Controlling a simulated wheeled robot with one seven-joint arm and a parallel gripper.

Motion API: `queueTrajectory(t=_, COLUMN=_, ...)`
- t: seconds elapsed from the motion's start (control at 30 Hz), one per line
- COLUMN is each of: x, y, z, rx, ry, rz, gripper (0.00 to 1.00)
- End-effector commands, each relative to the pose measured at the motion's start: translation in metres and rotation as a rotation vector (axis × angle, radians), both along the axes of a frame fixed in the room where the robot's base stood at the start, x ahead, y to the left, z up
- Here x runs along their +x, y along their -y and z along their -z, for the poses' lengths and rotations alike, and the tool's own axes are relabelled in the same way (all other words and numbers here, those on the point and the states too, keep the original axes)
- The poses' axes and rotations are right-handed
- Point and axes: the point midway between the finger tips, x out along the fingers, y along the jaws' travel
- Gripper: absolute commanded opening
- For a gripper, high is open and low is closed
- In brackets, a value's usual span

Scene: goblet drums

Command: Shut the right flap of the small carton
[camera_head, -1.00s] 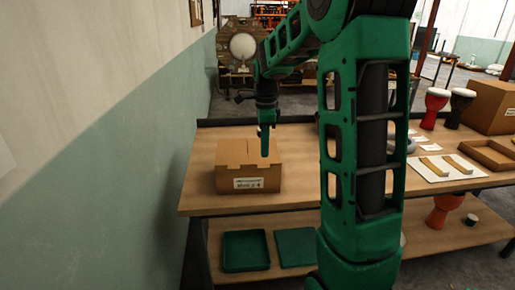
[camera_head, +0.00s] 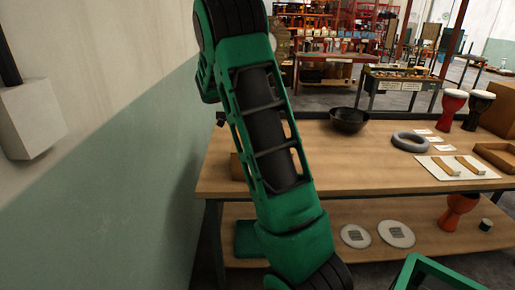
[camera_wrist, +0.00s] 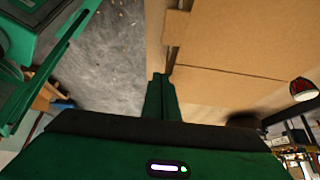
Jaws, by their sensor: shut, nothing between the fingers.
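In the head view the small carton is almost wholly hidden behind my arm; only a brown sliver of it (camera_head: 236,166) shows at the left end of the table. In the wrist view brown cardboard of the carton (camera_wrist: 245,45) fills the upper middle and right, with a seam across it. I cannot tell which panel is the right flap or how far it stands open. My gripper (camera_wrist: 160,77) is shut and empty, its tips close to the cardboard's left edge; contact is unclear. The gripper is hidden in the head view.
The wooden table (camera_head: 330,165) has clear room right of my arm. A dark bowl (camera_head: 349,120), a grey ring (camera_head: 410,141) and a white board (camera_head: 457,168) lie farther right. A wall (camera_head: 120,170) stands close on the left. Two round discs lie on the lower shelf.

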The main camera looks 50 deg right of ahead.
Motion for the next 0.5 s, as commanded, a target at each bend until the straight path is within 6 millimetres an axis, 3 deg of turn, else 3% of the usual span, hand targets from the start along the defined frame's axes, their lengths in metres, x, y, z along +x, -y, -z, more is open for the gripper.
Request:
queueTrajectory(t=0.1, x=-0.0041, y=0.0027, z=0.0127, rx=0.016, ry=-0.015, rz=-0.002, gripper=0.0)
queueTrajectory(t=0.5, x=-0.0041, y=0.0062, z=0.0181, rx=0.017, ry=-0.019, rz=0.004, gripper=0.0)
